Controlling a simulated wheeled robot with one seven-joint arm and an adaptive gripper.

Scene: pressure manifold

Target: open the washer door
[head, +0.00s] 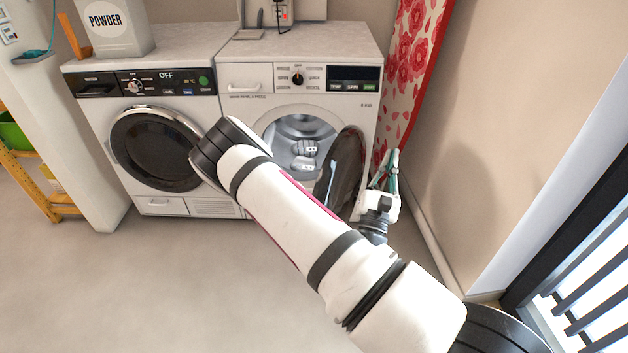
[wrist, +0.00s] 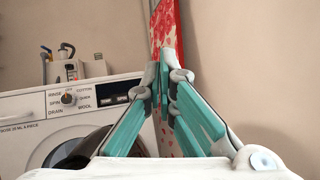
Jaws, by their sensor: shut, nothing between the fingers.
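The washer (head: 262,95) is the white machine on the right. Its round door (head: 346,172) stands swung open to the right, showing the drum (head: 300,130) with some greyish-white items inside. My gripper (head: 393,160) is shut and empty, to the right of the open door, on its outer side. I cannot tell whether it touches the door. In the wrist view the teal fingers (wrist: 166,85) come together at the tips. The washer's control panel (wrist: 75,100) shows there at left, with a dark rounded part of the door (wrist: 80,150) low behind the gripper.
A second machine (head: 190,95) with a closed dark door stands at left, a powder box (head: 108,30) on top. A rose-patterned ironing board (head: 408,60) leans behind my gripper. The wall (head: 480,110) is close on the right. The floor (head: 130,290) at front left is clear.

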